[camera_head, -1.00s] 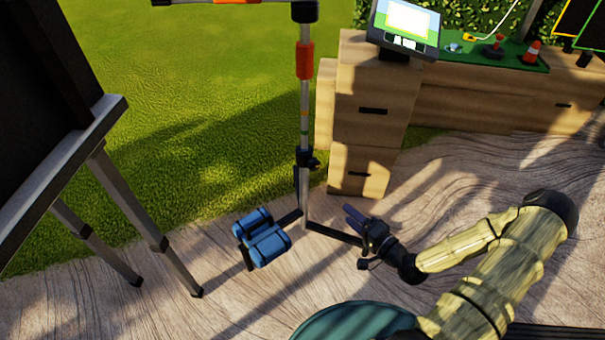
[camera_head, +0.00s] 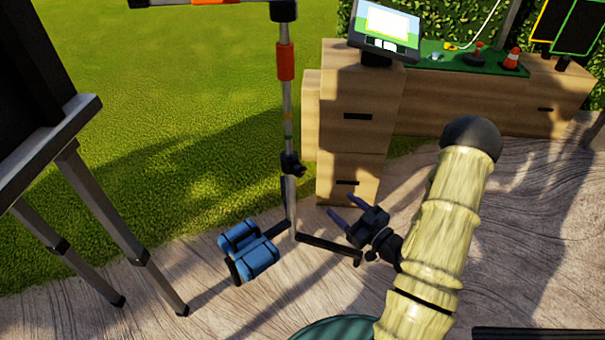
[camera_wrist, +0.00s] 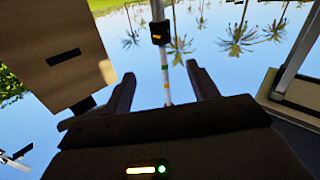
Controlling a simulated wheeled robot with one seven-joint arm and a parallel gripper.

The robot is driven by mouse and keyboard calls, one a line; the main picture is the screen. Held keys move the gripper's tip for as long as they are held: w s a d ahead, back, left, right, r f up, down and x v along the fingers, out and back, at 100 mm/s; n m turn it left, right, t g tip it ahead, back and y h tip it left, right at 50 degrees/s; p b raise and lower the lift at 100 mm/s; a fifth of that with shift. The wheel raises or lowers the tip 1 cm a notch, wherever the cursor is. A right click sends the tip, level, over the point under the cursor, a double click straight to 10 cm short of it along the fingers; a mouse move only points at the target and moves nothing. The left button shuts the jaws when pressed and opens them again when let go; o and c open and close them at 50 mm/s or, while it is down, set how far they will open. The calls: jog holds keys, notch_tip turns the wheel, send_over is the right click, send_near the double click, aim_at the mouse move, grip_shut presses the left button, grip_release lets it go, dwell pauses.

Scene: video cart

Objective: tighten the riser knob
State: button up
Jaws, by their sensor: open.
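The riser is a thin silver pole (camera_head: 288,110) with an orange sleeve, standing on a low dark-footed base. A black collar with a small knob (camera_head: 293,164) sits partway down it. My gripper (camera_head: 341,209) is open and empty, to the right of the pole and below the collar in the head view, apart from both. In the wrist view, my gripper's two fingers (camera_wrist: 162,78) spread either side of the pole's line, with the black collar (camera_wrist: 160,33) beyond them near the top. How tight the knob is cannot be seen.
Blue weights (camera_head: 248,252) rest on the stand's left foot. A wooden drawer unit (camera_head: 352,95) with a screen (camera_head: 386,25) stands behind and right of the pole. A dark panel on metal legs (camera_head: 110,215) stands at left. Wood deck is clear in front.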

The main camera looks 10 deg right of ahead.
aim_at(301, 173)
jog(key=b+x, duration=0.5)
jog(key=x, duration=1.1)
jog(key=shift+w+a+f, duration=0.15)
jog(key=shift+w+a, duration=0.05)
jog(key=shift+w+a+b, duration=0.15)
jog(key=shift+w+b, duration=0.15)
jog(key=shift+w, duration=0.1)
jog(key=c, duration=0.9)
jog(key=shift+c, duration=0.5)
jog(key=m+p, duration=0.2)
jog(key=p, duration=0.1)
jog(key=shift+r, duration=0.3)
jog(key=shift+f+m+p, duration=0.1)
jog(key=shift+m+p, duration=0.7)
jog(key=shift+s+f+m, duration=0.15)
jog(key=shift+m, duration=0.15)
